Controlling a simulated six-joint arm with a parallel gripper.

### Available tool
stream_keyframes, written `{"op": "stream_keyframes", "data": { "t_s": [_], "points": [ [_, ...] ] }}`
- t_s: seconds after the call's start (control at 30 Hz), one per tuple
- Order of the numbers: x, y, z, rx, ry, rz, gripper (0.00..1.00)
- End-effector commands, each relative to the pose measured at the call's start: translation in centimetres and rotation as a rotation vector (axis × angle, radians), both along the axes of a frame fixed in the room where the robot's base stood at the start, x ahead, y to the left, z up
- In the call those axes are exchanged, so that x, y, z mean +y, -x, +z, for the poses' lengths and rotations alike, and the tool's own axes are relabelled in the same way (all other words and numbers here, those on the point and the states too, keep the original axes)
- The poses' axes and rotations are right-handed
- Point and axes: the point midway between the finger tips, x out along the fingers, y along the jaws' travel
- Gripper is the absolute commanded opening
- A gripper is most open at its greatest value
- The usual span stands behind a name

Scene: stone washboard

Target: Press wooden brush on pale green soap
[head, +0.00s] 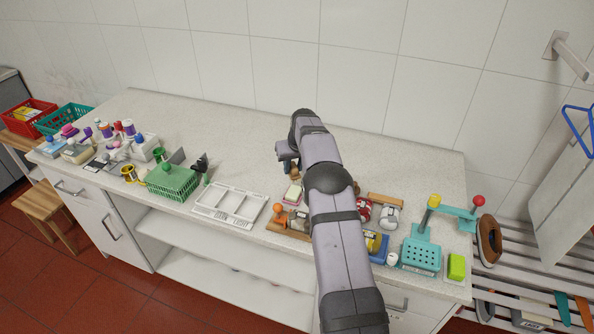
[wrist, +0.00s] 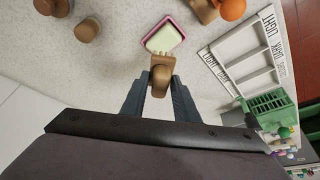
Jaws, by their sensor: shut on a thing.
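The pale green soap (wrist: 163,39) lies in a pink-rimmed dish on the speckled counter. It also shows in the head view (head: 293,192), left of my arm. My gripper (wrist: 160,85) is shut on the wooden brush (wrist: 160,74), a brown block held between its two dark fingers. In the wrist view the brush's end is just below the soap's near edge in the picture. I cannot tell its height above the counter or whether it touches the soap. In the head view my arm hides much of the gripper area.
A white divided tray (head: 230,203) marked DARK and LIGHT lies left of the soap, with a green basket (head: 172,182) beyond it. An orange knob (wrist: 232,9) stands close to the soap. Brown round pieces (wrist: 88,29) stand on the other side. The back counter is clear.

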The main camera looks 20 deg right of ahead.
Motion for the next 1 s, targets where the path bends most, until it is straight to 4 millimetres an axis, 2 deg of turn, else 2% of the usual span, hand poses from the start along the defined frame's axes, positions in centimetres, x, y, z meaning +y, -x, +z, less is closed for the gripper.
{"op": "stream_keyframes", "data": {
  "t_s": [0.2,0.53,1.0],
  "points": [
    [0.0,0.0,0.0,0.0,0.0,0.069,0.1],
    [0.0,0.0,-0.5,0.0,0.001,0.078,0.1],
    [0.0,0.0,-4.0,0.001,0.0,0.077,0.1]
  ]
}}
